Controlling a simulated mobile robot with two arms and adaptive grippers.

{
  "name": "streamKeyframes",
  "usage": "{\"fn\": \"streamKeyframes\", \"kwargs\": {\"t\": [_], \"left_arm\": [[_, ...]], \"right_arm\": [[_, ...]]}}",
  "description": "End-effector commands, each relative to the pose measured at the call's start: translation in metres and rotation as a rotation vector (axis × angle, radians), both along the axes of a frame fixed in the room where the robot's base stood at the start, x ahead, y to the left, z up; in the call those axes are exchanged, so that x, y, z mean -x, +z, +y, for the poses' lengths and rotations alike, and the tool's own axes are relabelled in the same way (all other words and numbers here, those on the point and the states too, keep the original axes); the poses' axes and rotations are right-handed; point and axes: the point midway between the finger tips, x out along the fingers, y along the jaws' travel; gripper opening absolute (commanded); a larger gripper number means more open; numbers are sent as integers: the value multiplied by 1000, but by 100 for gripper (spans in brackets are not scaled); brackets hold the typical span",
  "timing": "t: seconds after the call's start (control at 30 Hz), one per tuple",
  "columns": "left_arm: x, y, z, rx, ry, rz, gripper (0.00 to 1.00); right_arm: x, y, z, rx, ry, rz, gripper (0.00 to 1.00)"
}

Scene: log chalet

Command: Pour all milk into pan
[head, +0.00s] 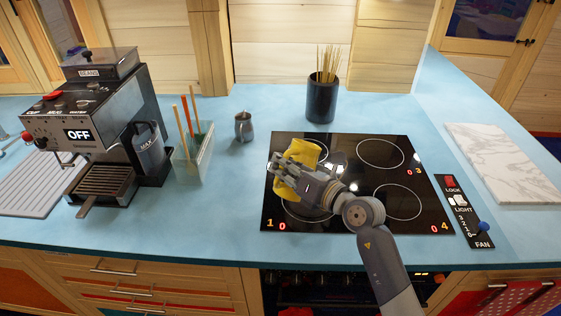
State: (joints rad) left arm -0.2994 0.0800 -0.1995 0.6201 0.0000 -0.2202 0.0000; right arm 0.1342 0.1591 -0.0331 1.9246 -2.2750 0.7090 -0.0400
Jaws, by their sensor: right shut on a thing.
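My right gripper (285,170) is over the left side of the black cooktop (351,213) and is shut on a yellow thing (306,149). The yellow thing shows above and below the fingers, and its middle is hidden by the gripper. I cannot tell whether it is the pan or another vessel, or whether it touches the glass. A small metal pitcher (243,127) stands upright on the blue counter, left of the cooktop. I cannot see what is inside it, and no milk is visible. My left gripper is not in view.
A coffee machine (95,120) stands at the left, beside a clear container with sticks (193,158). A dark pot of skewers (321,98) stands behind the cooktop. A control panel (464,213) and marble board (510,160) are at the right. The front counter strip is clear.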

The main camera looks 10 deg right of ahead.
Motion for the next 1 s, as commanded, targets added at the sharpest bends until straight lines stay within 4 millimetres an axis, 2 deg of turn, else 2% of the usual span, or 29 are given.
{"fn": "streamKeyframes", "kwargs": {"t": [0.03,1.0], "left_arm": [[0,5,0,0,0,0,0],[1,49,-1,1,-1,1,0]], "right_arm": [[-1,6,0,-9,-2,-2,0],[-5,12,-6,-171,-2,128,0]]}}
